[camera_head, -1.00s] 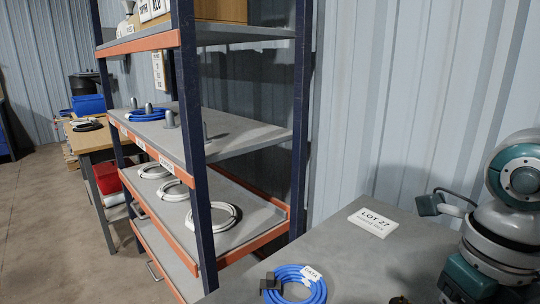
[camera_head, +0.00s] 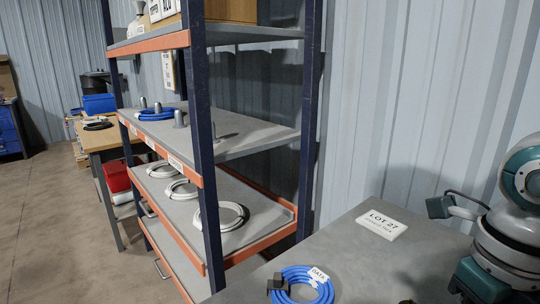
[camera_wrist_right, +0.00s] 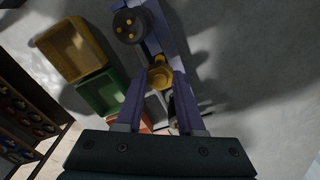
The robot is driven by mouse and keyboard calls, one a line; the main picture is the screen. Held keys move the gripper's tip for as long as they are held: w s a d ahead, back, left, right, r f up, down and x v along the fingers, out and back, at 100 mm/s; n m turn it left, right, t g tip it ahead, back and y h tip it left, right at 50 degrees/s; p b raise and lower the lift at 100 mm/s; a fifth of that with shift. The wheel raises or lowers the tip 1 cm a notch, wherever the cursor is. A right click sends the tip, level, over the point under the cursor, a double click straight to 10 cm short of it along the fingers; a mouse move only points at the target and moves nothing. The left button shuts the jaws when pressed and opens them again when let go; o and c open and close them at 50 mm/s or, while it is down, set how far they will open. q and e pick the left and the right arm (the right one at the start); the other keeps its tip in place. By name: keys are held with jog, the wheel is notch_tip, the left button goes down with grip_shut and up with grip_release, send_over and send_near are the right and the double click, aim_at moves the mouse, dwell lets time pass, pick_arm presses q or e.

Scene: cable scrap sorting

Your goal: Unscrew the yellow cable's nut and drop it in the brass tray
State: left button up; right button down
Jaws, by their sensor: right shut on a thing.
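In the right wrist view, my right gripper (camera_wrist_right: 158,88) points away from the camera with its two purple fingers closed on a small brass-coloured nut (camera_wrist_right: 158,76). Just beyond it is a dark round connector (camera_wrist_right: 128,26) with yellow pins. Whether the nut is still threaded on anything is hard to see. A yellow-brown tray (camera_wrist_right: 68,50) lies at the upper left of that view, apart from the gripper; I cannot read any label on it. No yellow cable can be made out clearly. My left gripper is in neither view.
A green tray (camera_wrist_right: 112,101) adjoins the yellow-brown one. In the head view, a blue cable coil (camera_head: 325,291) and a LOT 27 sign (camera_head: 382,225) lie on the grey table (camera_head: 345,245). A shelf rack (camera_head: 203,150) with white coils stands to the left.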

jog(key=n+b, duration=0.2)
jog(key=n, duration=0.3)
jog(key=shift+f+n+b, duration=0.15)
jog(key=shift+n+b, duration=0.15)
jog(key=n+b, duration=0.3)
jog(key=n, duration=0.3)
jog(key=n+b, duration=0.3)
jog(key=n, duration=0.3)
jog(key=n+b, duration=0.3)
jog(key=n, duration=0.3)
jog(key=shift+c, duration=2.2)
grip_release()
jog(key=shift+r, duration=0.25)
